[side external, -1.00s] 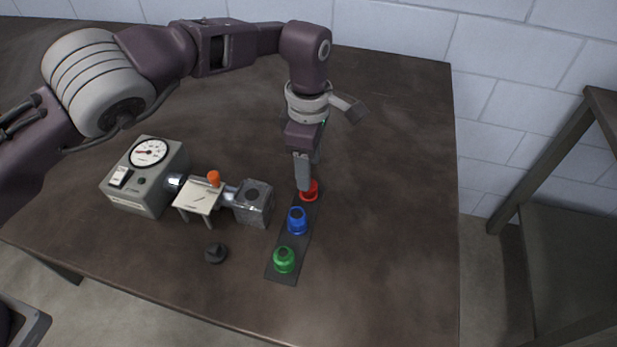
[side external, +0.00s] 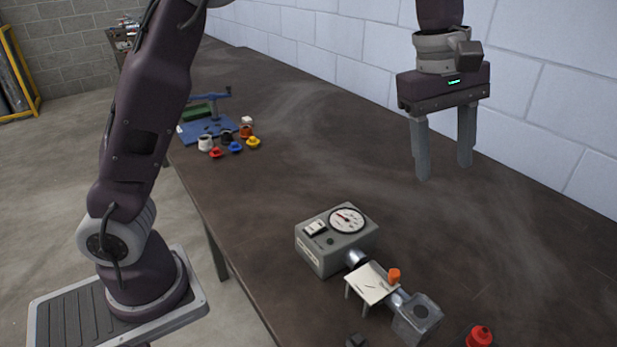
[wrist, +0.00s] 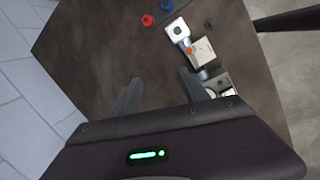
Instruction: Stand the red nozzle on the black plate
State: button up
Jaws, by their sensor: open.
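The red nozzle (side external: 480,337) stands at the bottom right edge of the side view, partly cut off. It also shows in the wrist view (wrist: 147,20), near the top, beside the blue nozzle (wrist: 166,5). My gripper (side external: 444,170) is open and empty, high above the table and well away from the red nozzle. Its two spread fingers also show in the wrist view (wrist: 158,78), with bare table between them. The black plate cannot be made out clearly now; whether the red nozzle stands on it cannot be told.
A grey gauge box (side external: 337,240) connects to a white-topped stand (side external: 371,284) with an orange knob (side external: 394,275) and a metal block (side external: 417,318). A small dark piece (wrist: 211,23) lies beside them. Several coloured parts and a blue fixture (side external: 207,129) stand far left. The table below my gripper is clear.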

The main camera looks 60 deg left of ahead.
jog(key=s+a+r+m+t, duration=0.15)
jog(key=s+a+m, duration=0.3)
jog(key=s, duration=0.45)
jog(key=s+a+r+m+t, duration=0.1)
jog(key=s+a+r+m, duration=0.25)
jog(key=s+a, duration=0.45)
jog(key=s+f+m+t+y, duration=0.1)
jog(key=s+f+m, duration=0.4)
jog(key=s, duration=0.5)
jog(key=shift+s+a+f+m+y, duration=0.35)
jog(key=shift+f+y, duration=0.25)
jog(key=shift+f, duration=0.35)
